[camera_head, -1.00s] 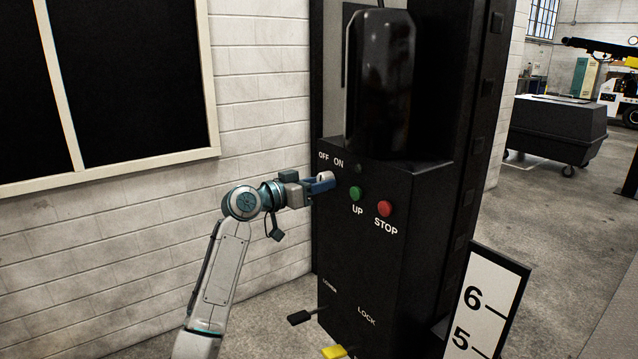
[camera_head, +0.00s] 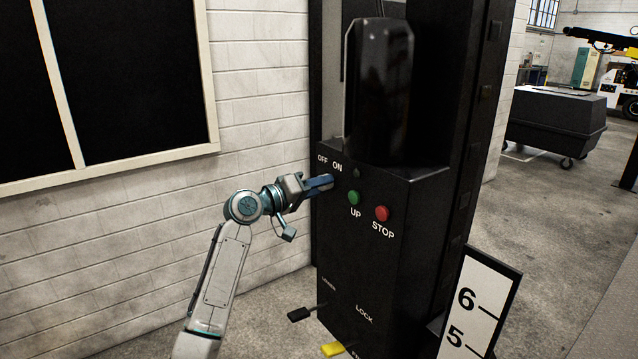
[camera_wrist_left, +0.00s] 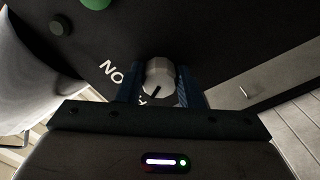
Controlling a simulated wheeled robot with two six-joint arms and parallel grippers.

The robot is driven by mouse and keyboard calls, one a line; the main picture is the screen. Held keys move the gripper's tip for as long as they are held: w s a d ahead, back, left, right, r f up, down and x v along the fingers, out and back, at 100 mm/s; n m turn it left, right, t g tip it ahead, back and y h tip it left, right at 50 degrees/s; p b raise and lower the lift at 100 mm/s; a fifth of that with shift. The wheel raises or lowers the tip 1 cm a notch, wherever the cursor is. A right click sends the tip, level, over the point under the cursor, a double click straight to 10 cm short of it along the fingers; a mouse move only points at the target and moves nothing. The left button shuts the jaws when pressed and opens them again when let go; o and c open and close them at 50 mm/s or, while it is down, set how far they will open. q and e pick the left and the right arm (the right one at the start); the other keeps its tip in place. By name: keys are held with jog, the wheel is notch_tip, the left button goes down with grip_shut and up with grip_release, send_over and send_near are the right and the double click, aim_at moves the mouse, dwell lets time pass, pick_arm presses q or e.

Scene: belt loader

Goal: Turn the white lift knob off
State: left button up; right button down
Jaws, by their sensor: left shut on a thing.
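The white lift knob (camera_wrist_left: 159,77) shows in the left wrist view, between the two blue fingers of my left gripper (camera_wrist_left: 160,88). A dark pointer line runs on its face, slanted toward the lower left. In the head view my left gripper (camera_head: 322,183) is at the front of the black control box (camera_head: 365,262), just below the OFF and ON labels. Its fingers are shut on the knob and cover it there. In the wrist view the ON label is beside the knob, and the OFF label is mostly hidden by the gripper. My right gripper is not in view.
A green UP button (camera_head: 354,198) and a red STOP button (camera_head: 382,214) sit right of the gripper. A black lever (camera_head: 300,314) and a yellow lever (camera_head: 333,349) stick out lower down. A white brick wall (camera_head: 262,110) is behind my arm.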

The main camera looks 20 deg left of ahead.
pick_arm(q)
jog(key=shift+n, duration=0.3)
jog(key=o, duration=1)
jog(key=shift+b+v, duration=2.25)
jog(key=shift+v, duration=3.15)
